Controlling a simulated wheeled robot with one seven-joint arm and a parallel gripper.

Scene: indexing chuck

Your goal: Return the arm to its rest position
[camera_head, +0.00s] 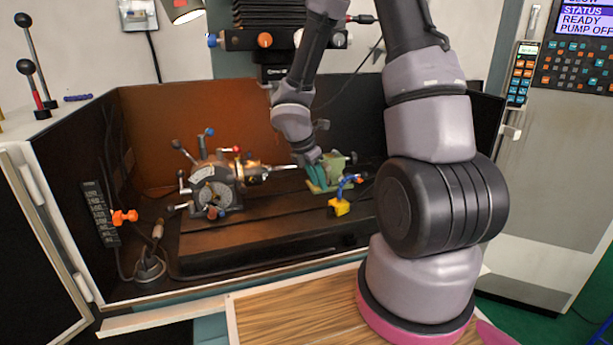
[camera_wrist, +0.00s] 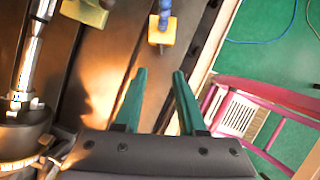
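My gripper (camera_wrist: 158,92) has two green fingers that stand apart with nothing between them in the wrist view. In the head view my gripper (camera_head: 318,176) hangs over the machine bed, in front of the green tailstock. The arm reaches into the enclosure from the right. The indexing chuck (camera_head: 216,190), with its round dial and several levers, stands on the left of the bed. A metal workpiece or spindle (camera_head: 265,170) extends from it toward the right.
The dark slotted bed (camera_head: 250,235) lies below my gripper. A yellow block with a blue hose (camera_head: 340,207) sits close on its right; it also shows in the wrist view (camera_wrist: 162,35). The green tailstock (camera_head: 340,165) stands behind. Enclosure walls (camera_head: 160,125) surround the bed. A wooden board (camera_head: 290,308) lies in front.

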